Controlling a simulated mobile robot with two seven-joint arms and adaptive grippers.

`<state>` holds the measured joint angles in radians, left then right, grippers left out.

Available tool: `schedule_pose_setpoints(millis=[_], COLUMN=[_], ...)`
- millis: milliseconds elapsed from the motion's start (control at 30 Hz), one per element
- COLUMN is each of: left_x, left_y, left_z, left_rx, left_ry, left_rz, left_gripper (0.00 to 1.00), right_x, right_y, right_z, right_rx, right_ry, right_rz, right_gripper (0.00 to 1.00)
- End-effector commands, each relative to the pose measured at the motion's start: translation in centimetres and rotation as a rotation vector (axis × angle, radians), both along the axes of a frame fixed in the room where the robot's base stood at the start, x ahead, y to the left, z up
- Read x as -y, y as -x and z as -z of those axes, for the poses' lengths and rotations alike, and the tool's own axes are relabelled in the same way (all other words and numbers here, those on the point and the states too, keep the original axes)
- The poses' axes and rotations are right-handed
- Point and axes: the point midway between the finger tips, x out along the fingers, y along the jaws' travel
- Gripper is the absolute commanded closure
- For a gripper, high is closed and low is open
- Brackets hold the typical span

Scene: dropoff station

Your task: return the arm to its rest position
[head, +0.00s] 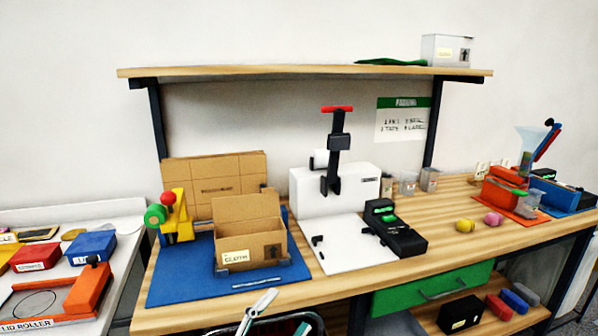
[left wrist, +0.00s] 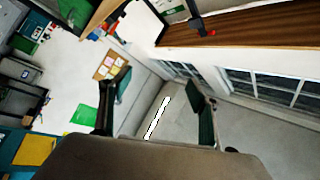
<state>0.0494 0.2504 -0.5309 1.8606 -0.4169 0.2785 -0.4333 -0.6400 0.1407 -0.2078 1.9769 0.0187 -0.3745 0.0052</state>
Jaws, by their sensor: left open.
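My left gripper (left wrist: 160,100) is open in the left wrist view, its two dark fingers with green pads spread wide. Nothing is between the fingers. Beyond them are pale floor with a white strip, a wall and windows. My right gripper is in neither view.
An open cardboard box (head: 250,243) stands on a blue mat (head: 178,279) near the bench's front edge. A white press (head: 334,190) and a black device (head: 395,230) stand right of it. A side table (head: 120,262) is at left. A shelf (head: 300,71) spans above.

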Motion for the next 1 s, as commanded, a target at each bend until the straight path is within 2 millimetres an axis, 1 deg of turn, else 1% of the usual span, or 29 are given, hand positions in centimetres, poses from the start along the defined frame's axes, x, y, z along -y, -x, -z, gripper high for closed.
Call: schedule_pose_setpoints(millis=[33,67,100,167,200,267,300,367,400,467,500,600,700,800,1000], left_x=[-1.6,-2.5,-3.8,-5.7,-6.9,-8.7,-9.8,-11.4,-12.4,-13.7,-14.5,-15.9,-16.8,-17.1,-17.2], left_y=[0.4,0.7,1.1,2.2,3.2,4.9,6.3,8.5,10.1,12.4,13.9,16.9,18.9,19.7,19.8], left_z=[3.0,4.7,7.1,10.8,13.1,16.4,18.6,21.7,23.5,25.9,27.2,29.7,31.1,31.7,31.8], left_rx=[-0.122,-0.190,-0.283,-0.418,-0.503,-0.625,-0.705,-0.818,-0.887,-0.980,-1.034,-1.140,-1.203,-1.229,-1.231], left_ry=[0.036,0.055,0.081,0.120,0.145,0.179,0.199,0.231,0.250,0.275,0.289,0.318,0.335,0.344,0.342], left_rz=[-0.043,-0.067,-0.102,-0.152,-0.186,-0.235,-0.268,-0.317,-0.349,-0.392,-0.418,-0.471,-0.505,-0.518,-0.520], left_gripper=[0.38,0.38,0.38,0.38,0.38,0.38,0.38,0.38,0.38,0.38,0.38,0.38,0.38,0.38,0.38], right_x=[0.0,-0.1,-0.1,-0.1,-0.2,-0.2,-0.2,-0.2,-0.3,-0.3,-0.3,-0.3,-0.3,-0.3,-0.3], right_y=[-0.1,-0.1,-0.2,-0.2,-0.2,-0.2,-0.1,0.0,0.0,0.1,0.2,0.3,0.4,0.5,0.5], right_z=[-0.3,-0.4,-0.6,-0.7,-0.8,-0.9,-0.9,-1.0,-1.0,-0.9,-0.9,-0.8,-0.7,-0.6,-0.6], right_rx=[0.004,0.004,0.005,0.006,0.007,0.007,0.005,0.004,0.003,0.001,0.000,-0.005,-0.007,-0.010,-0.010], right_ry=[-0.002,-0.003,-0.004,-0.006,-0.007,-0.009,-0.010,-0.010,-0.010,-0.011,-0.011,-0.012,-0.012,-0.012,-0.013], right_rz=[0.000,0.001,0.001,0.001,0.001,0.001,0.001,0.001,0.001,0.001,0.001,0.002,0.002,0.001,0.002], right_gripper=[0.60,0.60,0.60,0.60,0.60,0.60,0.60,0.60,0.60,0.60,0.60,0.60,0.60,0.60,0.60])
